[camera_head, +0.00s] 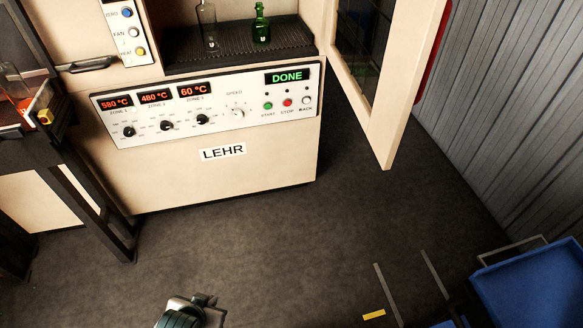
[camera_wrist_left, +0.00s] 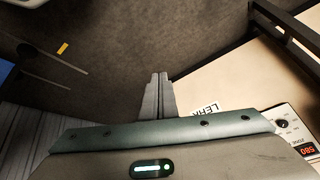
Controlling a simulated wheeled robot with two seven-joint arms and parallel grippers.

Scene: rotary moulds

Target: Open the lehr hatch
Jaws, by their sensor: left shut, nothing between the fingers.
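The lehr (camera_head: 226,175) is a cream cabinet with a control panel (camera_head: 215,105); its display reads DONE. Its hatch (camera_head: 400,75), a cream-framed door with a dark window, stands swung out to the right, leaving the opening clear. Inside, a clear bottle (camera_head: 208,25) and a green bottle (camera_head: 261,24) stand upright on a dark mesh belt (camera_head: 240,45). My left gripper (camera_head: 208,300) is at the bottom of the head view, well apart from the lehr and hatch. In the left wrist view its fingers (camera_wrist_left: 158,96) are shut and empty. My right gripper is not in view.
A dark-framed stand (camera_head: 75,170) is at the left, near a dark handle (camera_head: 92,65). A blue bin (camera_head: 530,285) is at lower right. A grey corrugated wall (camera_head: 500,110) is behind the hatch. The floor (camera_head: 270,235) before the lehr is clear.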

